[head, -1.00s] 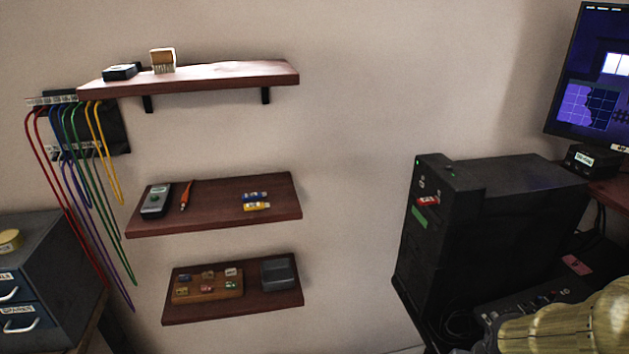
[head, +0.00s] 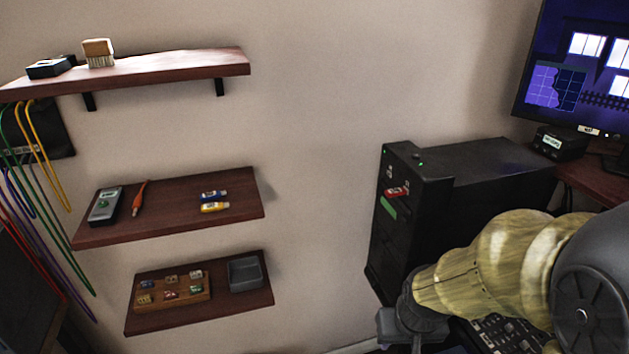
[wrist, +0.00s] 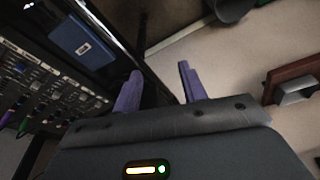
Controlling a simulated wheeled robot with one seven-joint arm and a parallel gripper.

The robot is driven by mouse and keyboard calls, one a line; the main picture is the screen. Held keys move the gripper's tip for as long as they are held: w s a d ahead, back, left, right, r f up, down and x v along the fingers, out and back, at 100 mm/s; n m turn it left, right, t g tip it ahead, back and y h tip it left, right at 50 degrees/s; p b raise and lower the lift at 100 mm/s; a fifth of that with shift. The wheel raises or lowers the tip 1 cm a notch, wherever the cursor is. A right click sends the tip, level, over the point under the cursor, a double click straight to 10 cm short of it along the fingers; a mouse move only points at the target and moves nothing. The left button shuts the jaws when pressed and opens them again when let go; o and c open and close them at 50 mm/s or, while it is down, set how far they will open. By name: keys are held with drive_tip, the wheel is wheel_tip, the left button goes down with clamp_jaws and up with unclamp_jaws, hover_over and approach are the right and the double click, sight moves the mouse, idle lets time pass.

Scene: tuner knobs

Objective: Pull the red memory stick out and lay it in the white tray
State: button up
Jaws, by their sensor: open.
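The red memory stick (head: 396,192) sticks out of the front of the black computer tower (head: 470,185) in the head view, above a green label. I see no clearly white tray; a small dark grey tray (head: 246,272) stands at the right end of the lowest shelf. My gripper (wrist: 160,88) shows two purple fingers, apart, with nothing between them in the wrist view. In the head view my arm reaches in from the right, its end low in front of the tower, below the stick; the fingers are not clear there. The stick is not visible in the wrist view.
The middle shelf (head: 120,228) holds a blue and a yellow stick (head: 214,207), a meter (head: 104,206) and an orange tool. A wooden block (head: 172,293) with several small sticks is beside the grey tray. Bare wall lies between shelves and tower. A monitor (head: 575,75) stands at right.

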drive_tip(key=n+t+h+p, duration=0.2)
drive_tip(key=n+h+p, duration=1.2)
drive_tip(key=n, duration=0.8)
approach(393, 191)
drive_tip(key=v, duration=0.8)
drive_tip(key=shift+d+r, duration=0.1)
drive_tip(key=shift+d, duration=0.1)
drive_tip(key=shift+w+d, duration=0.1)
drive_tip(key=p+x, duration=0.2)
drive_tip(key=x, duration=1.5)
drive_tip(key=shift+d, duration=0.1)
